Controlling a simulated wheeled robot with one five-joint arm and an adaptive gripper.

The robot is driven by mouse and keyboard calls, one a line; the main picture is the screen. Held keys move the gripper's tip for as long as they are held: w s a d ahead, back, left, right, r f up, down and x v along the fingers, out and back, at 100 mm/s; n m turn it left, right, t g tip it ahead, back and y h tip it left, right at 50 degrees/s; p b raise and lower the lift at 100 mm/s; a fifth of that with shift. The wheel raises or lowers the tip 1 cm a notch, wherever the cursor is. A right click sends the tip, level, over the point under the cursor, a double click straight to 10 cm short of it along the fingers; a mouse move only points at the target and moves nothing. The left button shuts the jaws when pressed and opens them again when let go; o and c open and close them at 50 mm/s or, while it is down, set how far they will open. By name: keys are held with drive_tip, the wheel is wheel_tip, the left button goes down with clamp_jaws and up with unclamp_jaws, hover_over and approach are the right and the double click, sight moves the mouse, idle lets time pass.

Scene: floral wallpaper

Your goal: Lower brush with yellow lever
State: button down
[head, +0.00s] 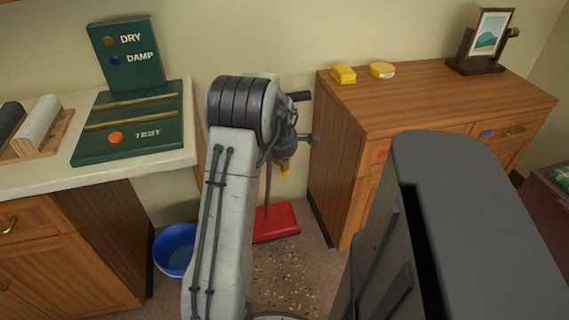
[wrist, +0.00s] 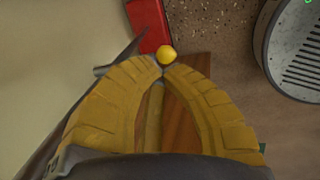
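My gripper (wrist: 162,70) has two curved yellow fingers that come together at their tips in the wrist view. A round yellow knob (wrist: 167,54) shows right at the fingertips. I cannot tell whether the tips pinch it or only lie beside it, nor whether it is the lever's end. In the head view my gripper (head: 284,168) points down between the counter and the cabinet, small and partly behind my arm. A red dustpan-like piece (head: 277,222) lies on the floor below and also shows in the wrist view (wrist: 149,22). I cannot make out the brush.
Crumbs (head: 285,272) lie on the floor by a blue bucket (head: 174,249). A wooden cabinet (head: 340,150) stands close on the right, with a yellow block (head: 343,74) and yellow tin (head: 382,70) on top. A counter (head: 180,160) with a green panel (head: 150,118) and rollers (head: 42,122) is left.

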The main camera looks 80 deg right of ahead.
drive_tip(key=a+p+v, duration=0.1)
drive_tip(key=v, duration=1)
drive_tip(key=shift+s, duration=0.3)
drive_tip(key=shift+a+r, duration=0.1)
